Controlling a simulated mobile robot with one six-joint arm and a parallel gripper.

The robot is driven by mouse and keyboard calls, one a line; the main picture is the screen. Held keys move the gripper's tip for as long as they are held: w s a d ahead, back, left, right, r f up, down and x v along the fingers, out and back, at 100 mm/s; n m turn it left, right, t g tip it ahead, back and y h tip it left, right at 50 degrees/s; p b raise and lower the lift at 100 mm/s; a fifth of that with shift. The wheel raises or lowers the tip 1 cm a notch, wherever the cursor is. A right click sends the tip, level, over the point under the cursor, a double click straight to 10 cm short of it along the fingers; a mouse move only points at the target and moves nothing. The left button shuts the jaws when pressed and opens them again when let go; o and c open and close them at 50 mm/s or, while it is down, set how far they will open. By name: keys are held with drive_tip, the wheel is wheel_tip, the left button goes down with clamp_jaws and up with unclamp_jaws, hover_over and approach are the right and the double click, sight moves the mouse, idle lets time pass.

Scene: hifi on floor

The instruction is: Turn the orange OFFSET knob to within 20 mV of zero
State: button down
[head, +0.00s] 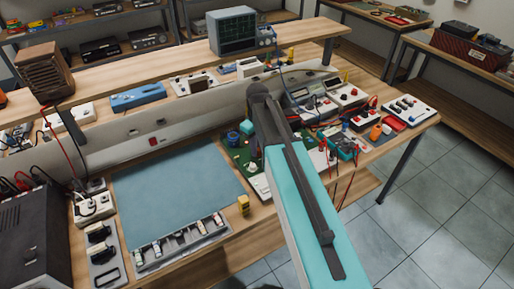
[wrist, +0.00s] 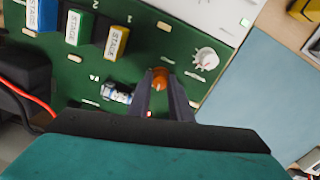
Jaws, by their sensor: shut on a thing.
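The orange knob (wrist: 160,73) stands on a green circuit board (wrist: 135,60) in the wrist view. My gripper (wrist: 162,84) is shut on the orange knob, one dark finger on each side of it, and the fingers hide part of it. A white knob (wrist: 206,58) sits on the same board to the right, apart from the fingers. In the head view the green board (head: 240,155) shows left of my arm, which hides the orange knob and my fingertips. No voltage reading is legible.
Blue (wrist: 42,14), green (wrist: 78,27) and yellow (wrist: 116,40) STAGE blocks stand on the board left of my fingers. A red wire (wrist: 40,104) runs at the left. A blue-grey mat (head: 175,195) lies clear on the bench. Instruments and leads crowd the bench's right side.

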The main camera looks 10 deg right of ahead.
drive_tip(key=shift+a+n, duration=0.1)
drive_tip(key=shift+n, duration=2.4)
drive_tip(key=c, duration=1.6)
unclamp_jaws()
drive_tip(key=shift+r, duration=0.1)
drive_tip(key=shift+r+b, duration=1.75)
drive_tip(key=shift+r, duration=5.1)
